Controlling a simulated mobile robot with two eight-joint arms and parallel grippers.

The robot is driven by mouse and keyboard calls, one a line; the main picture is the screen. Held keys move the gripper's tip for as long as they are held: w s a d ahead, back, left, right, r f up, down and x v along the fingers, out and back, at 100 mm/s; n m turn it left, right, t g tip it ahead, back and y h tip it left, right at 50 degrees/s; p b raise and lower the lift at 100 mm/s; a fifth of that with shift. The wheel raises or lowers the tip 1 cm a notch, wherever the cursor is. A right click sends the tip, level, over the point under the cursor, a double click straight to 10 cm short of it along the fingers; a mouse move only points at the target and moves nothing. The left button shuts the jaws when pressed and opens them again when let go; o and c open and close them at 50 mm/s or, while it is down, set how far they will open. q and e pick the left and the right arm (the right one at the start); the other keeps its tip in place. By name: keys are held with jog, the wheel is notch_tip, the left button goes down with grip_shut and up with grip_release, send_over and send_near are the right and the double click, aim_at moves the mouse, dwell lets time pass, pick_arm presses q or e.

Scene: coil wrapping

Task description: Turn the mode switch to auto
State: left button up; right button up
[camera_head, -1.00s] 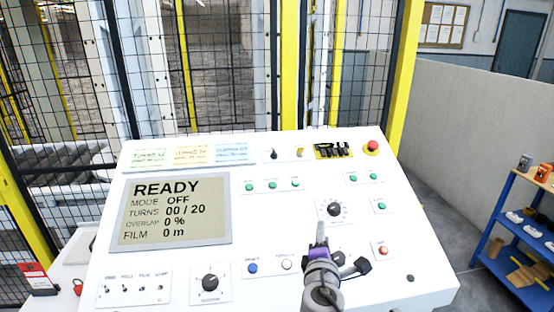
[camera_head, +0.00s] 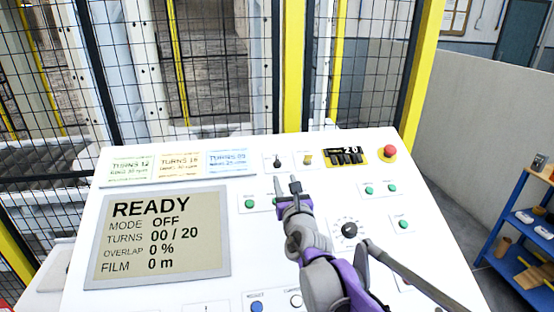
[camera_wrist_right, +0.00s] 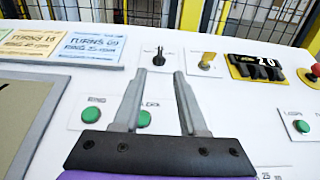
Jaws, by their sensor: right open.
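A small black switch (camera_head: 277,162) on a white plate stands in the top row of the white control panel; it also shows in the right wrist view (camera_wrist_right: 159,57). I take it for the mode switch, but its label is too small to read. The display (camera_head: 158,235) reads READY, MODE OFF, TURNS 00 / 20. My right gripper (camera_head: 287,184) is open and empty over the panel, just on the near side of the black switch. In the right wrist view its fingertips (camera_wrist_right: 157,76) point toward the switch, one to each side of its line, apart from it. My left gripper is out of view.
Right of the switch are a yellow-brown switch (camera_head: 308,159), a black and yellow counter (camera_head: 346,156) and a red emergency button (camera_head: 389,152). Green buttons (camera_wrist_right: 91,115) lie near the fingers. A black dial (camera_head: 349,230) sits right of my arm. A mesh fence (camera_head: 220,80) stands behind.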

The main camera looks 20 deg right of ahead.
aim_at(279, 164)
jog(key=x, duration=1)
jog(key=shift+p, duration=0.35)
jog(key=shift+r, duration=0.1)
grip_shut()
